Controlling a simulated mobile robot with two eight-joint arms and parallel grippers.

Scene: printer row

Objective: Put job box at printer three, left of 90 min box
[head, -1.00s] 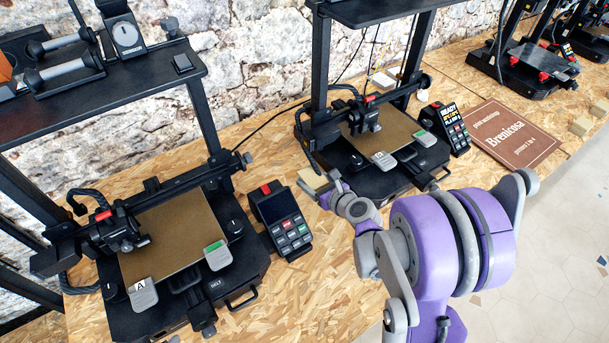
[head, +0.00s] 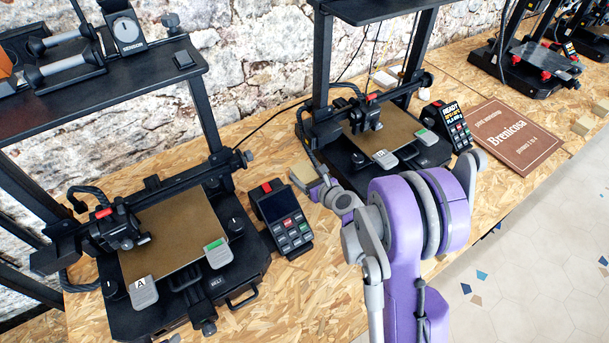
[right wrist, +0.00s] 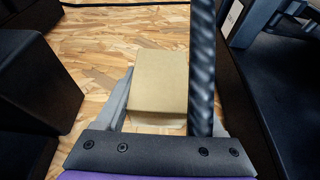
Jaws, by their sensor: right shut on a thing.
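The job box, a small tan box (head: 303,173), is between the fingers of my right gripper (head: 318,187), which is shut on it. It is in the gap between the left printer's control panel and the middle printer. In the right wrist view the box (right wrist: 158,82) shows its plain top between my fingers (right wrist: 165,108), over the wooden bench. I cannot tell whether it touches the bench. The middle printer (head: 377,170) is just right of the gripper; its panel (head: 447,124) reads READY. I cannot make out a 90 min label on any box. My left gripper is not in view.
The left printer (head: 185,250) and its control panel (head: 279,216) stand left of my arm. A dark ribbed cable (right wrist: 202,60) crosses close by the right finger. Bare bench lies in front.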

